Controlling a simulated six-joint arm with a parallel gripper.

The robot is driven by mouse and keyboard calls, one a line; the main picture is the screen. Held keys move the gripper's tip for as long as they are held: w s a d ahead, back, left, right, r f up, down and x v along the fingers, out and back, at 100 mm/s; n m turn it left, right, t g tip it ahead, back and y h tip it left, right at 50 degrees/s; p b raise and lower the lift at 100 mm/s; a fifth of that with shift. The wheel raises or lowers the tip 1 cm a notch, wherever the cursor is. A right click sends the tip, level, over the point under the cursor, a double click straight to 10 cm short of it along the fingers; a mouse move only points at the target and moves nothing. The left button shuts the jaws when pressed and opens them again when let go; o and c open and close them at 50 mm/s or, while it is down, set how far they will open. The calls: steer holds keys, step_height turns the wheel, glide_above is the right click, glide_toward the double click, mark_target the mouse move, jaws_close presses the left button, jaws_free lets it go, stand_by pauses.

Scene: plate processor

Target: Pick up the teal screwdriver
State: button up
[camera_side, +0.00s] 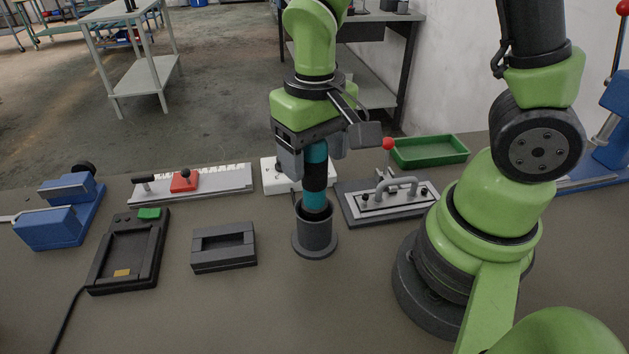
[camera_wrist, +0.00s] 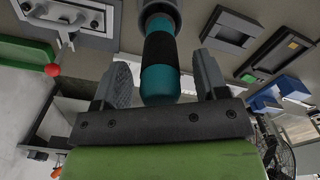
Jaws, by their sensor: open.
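The teal screwdriver (camera_side: 316,190) has a teal handle with a black grip band and stands upright in a dark grey round holder (camera_side: 314,236). Its lower end is hidden inside the holder. My gripper (camera_side: 310,165) is above the holder with its fingers on either side of the handle top. In the wrist view the screwdriver (camera_wrist: 160,65) stands between the two fingers of my gripper (camera_wrist: 162,85), with gaps visible on both sides. The jaws are open and hold nothing.
A grey fixture with a red-knobbed clamp (camera_side: 388,198) is right of the holder, with a green tray (camera_side: 429,151) behind it. A dark block frame (camera_side: 224,247), a black device (camera_side: 130,251) and a blue vise (camera_side: 62,212) are to the left. The front bench is clear.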

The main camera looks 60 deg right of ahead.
steer(key=shift+f, duration=0.6)
steer(key=c, duration=1.1)
steer(key=shift+r, duration=0.1)
